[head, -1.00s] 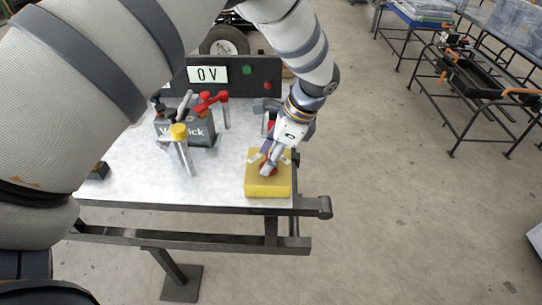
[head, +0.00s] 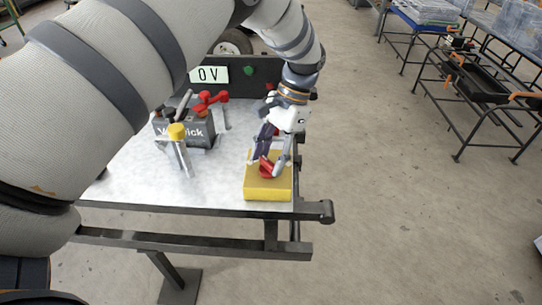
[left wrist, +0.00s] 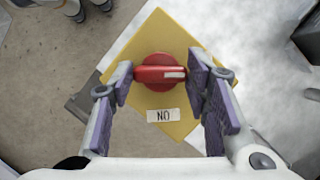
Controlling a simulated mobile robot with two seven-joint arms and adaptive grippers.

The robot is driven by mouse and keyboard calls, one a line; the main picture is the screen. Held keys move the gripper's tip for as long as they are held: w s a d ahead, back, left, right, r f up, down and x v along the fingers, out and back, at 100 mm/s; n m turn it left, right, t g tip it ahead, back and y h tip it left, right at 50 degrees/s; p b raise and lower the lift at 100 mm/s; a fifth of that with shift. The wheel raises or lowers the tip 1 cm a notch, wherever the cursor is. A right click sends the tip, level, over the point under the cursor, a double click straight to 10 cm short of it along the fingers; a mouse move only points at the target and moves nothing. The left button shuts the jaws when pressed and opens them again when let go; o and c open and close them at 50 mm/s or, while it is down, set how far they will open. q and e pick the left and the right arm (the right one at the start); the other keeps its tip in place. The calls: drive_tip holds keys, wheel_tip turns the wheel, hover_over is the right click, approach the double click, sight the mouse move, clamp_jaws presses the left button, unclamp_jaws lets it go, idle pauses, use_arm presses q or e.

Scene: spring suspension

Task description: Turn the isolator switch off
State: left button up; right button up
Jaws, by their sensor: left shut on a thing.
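The isolator switch is a yellow box (head: 268,190) at the front right corner of the table, with a red knob (head: 266,168) on top. In the left wrist view the red knob (left wrist: 160,72) has a raised bar lying across the picture, with a white mark at its right end. A label reading ON upside down (left wrist: 163,116) sits on the yellow face below it. My left gripper (head: 271,162) reaches down over the box and is shut on the knob, with purple finger pads (left wrist: 160,78) at both ends of the bar. My right gripper is out of view.
A panel reading 0 V (head: 208,74) stands behind. Floor right of the table is clear up to dark racks (head: 480,80).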

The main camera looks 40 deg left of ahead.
use_arm(q)
drive_tip(key=shift+f+n, duration=0.1)
drive_tip(key=shift+n, duration=0.4)
drive_tip(key=o, duration=1.2)
drive_tip(key=shift+c, duration=0.2)
drive_tip(key=v, duration=1.2)
drive_tip(key=shift+w+a, duration=0.1)
